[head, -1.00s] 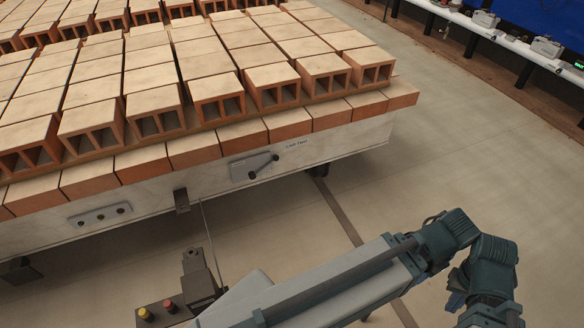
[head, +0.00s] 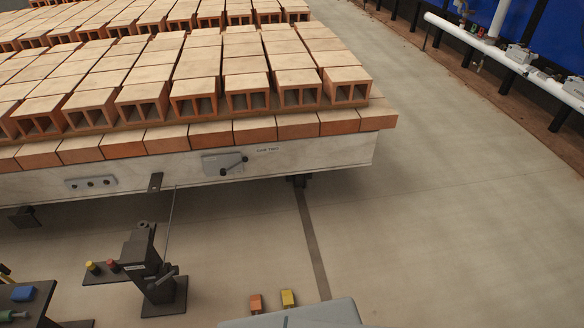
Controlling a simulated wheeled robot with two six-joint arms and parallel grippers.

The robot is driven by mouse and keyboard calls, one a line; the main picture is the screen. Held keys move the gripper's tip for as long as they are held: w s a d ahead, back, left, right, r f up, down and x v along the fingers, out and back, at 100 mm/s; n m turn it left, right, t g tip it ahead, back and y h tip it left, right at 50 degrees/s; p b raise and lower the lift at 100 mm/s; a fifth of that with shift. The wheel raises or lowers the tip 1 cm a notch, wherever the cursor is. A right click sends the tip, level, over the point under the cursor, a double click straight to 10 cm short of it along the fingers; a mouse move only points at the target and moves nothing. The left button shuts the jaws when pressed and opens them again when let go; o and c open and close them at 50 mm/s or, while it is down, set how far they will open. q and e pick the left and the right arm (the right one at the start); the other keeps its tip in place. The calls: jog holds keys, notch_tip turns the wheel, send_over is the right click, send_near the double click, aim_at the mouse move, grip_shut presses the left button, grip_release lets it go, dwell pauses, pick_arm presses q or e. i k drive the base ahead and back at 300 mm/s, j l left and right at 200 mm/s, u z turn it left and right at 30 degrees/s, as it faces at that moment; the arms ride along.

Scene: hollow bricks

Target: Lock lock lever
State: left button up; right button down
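A grey plate with a dark lever (head: 234,166) is fixed to the pale side wall of the brick-laden car (head: 320,157). The lever slants up to the right, with a dark knob at each end. I cannot tell which of these is the lock lever. Neither of my grippers is in view.
Hollow bricks (head: 194,86) cover the car top in rows. A plate with several dark holes (head: 91,183) is left of the lever. Orange and yellow blocks (head: 271,301) are at the bottom. Floor at right is clear.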

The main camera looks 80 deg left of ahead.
aim_at(223, 172)
jog(key=i+u, duration=0.25)
jog(key=i, duration=0.25)
jog(key=i+l+u, duration=0.25)
jog(key=i, duration=0.25)
jog(key=i+j+u, duration=0.1)
jog(key=u, duration=0.35)
jog(key=i+u, duration=0.3)
jog(key=u, duration=0.15)
jog(key=i+u, duration=0.25)
jog(key=u, duration=0.15)
jog(key=i+l+u, duration=0.15)
jog(key=u, duration=0.3)
jog(key=i+u, duration=0.15)
jog(key=u, duration=0.25)
jog(key=i+l+u, duration=0.1)
jog(key=u, duration=0.3)
jog(key=i+l+u, duration=0.2)
jog(key=u, duration=0.2)
jog(key=i+l+u, duration=0.15)
jog(key=u, duration=0.25)
jog(key=i+l+u, duration=0.1)
jog(key=l+u, duration=0.15)
jog(key=u, duration=0.15)
jog(key=i+l+u, duration=0.1)
jog(key=i+u, duration=0.35)
jog(key=i+l+u, duration=0.2)
jog(key=u, duration=0.3)
jog(key=i, duration=0.05)
